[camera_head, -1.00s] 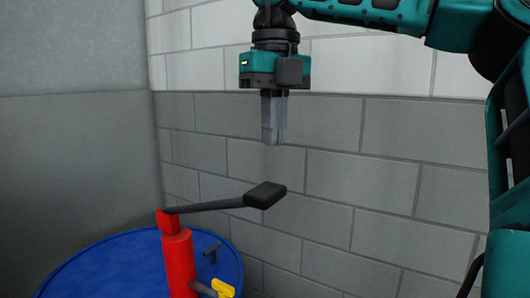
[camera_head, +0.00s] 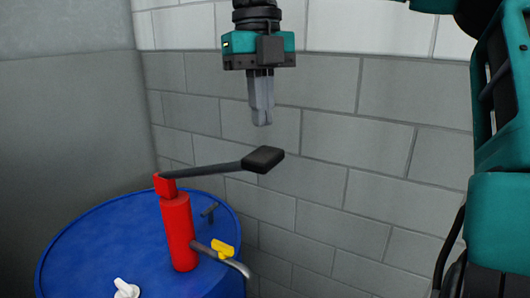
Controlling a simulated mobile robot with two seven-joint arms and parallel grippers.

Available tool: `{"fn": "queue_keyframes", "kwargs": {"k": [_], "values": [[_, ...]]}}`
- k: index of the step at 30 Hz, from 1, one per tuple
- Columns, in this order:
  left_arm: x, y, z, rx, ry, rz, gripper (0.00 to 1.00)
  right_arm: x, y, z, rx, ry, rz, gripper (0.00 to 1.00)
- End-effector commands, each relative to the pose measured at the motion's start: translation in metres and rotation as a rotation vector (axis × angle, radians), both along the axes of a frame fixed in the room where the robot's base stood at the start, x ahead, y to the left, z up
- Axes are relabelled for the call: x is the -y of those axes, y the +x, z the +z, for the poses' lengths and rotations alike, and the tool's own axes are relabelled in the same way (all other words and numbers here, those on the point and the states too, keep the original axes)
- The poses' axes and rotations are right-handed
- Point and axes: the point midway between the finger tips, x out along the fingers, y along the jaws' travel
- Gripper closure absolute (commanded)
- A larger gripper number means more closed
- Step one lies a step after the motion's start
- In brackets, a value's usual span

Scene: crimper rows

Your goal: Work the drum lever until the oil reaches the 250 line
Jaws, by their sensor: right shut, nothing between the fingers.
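The drum lever (camera_head: 210,170) is a dark bar running from the top of the red pump (camera_head: 178,230) up to the right. It ends in a black grip (camera_head: 263,159). The pump stands on a blue drum (camera_head: 90,255). A grey spout with a yellow handle (camera_head: 222,249) comes out of the pump's right side. My right gripper (camera_head: 262,122) points down, shut and empty, just above the black grip, with a small gap showing. My left gripper is not in view. No oil, vessel or 250 line shows.
A white cap (camera_head: 126,289) and a small dark fitting (camera_head: 208,213) sit on the drum top. A grey block wall (camera_head: 330,180) stands behind and to the right. A plain grey wall (camera_head: 70,130) is at the left.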

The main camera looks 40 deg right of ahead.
Motion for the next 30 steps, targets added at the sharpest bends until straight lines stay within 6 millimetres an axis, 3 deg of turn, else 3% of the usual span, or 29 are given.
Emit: {"fn": "queue_keyframes", "kwargs": {"k": [9,24,30], "values": [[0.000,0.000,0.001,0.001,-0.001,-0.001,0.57,-0.001,-0.003,-0.032,-0.001,0.001,0.001,1.00],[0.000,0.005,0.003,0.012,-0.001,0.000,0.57,-0.001,-0.003,-0.037,0.001,0.000,0.000,1.00],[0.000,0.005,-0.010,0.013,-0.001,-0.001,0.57,-0.001,-0.004,-0.055,0.000,-0.001,0.000,1.00]]}}
